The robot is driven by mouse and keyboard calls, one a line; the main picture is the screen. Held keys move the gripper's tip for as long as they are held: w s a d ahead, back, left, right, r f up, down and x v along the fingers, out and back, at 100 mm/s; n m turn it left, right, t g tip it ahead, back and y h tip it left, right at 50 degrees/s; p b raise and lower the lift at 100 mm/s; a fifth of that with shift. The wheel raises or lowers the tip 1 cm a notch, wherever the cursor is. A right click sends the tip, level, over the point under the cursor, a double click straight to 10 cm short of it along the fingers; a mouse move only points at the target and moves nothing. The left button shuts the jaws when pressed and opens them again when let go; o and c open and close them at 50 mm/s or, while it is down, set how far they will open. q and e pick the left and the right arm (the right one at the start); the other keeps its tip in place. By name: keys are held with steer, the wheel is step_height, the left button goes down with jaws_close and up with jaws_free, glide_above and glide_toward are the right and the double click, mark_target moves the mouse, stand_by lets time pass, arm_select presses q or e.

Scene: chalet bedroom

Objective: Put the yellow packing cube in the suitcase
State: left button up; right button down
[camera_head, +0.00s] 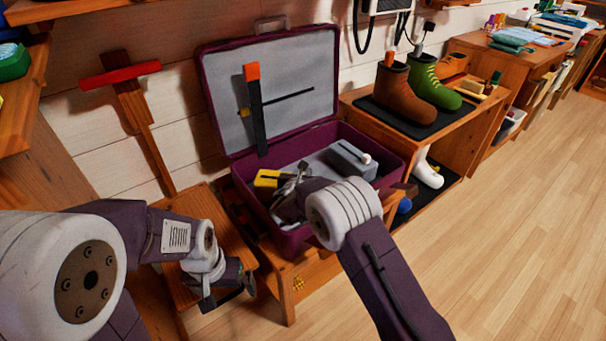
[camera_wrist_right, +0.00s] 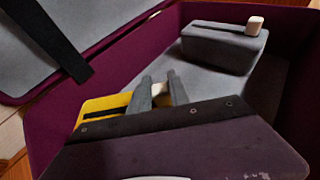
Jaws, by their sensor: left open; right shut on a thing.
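The yellow packing cube (camera_head: 266,180) is inside the open purple suitcase (camera_head: 376,148), at the left part of its grey-lined bottom. It also shows in the right wrist view (camera_wrist_right: 92,106), partly hidden behind my right gripper. My right gripper (camera_head: 296,172) reaches into the suitcase and is shut on the cube; in the right wrist view its fingers (camera_wrist_right: 163,88) close around a small white tab. Whether the cube touches the bottom is hard to tell. My left gripper (camera_head: 232,296) is open and empty, low to the left of the suitcase, over a wooden surface.
A grey packing cube (camera_head: 350,160) with a white tab lies at the suitcase's back right. The lid (camera_head: 300,85) stands open, with a dark strap hanging down. A shelf with brown and green boots (camera_head: 432,85) stands to the right. The floor at right is clear.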

steer(key=c, duration=1.2)
jaws_free()
steer(key=shift+f, duration=0.1)
steer(key=shift+r+p, duration=0.35)
steer(key=shift+p, duration=0.05)
steer(key=p+v, duration=0.2)
steer(key=v, duration=1)
steer(key=shift+p, duration=0.4)
steer(key=shift+f, duration=0.15)
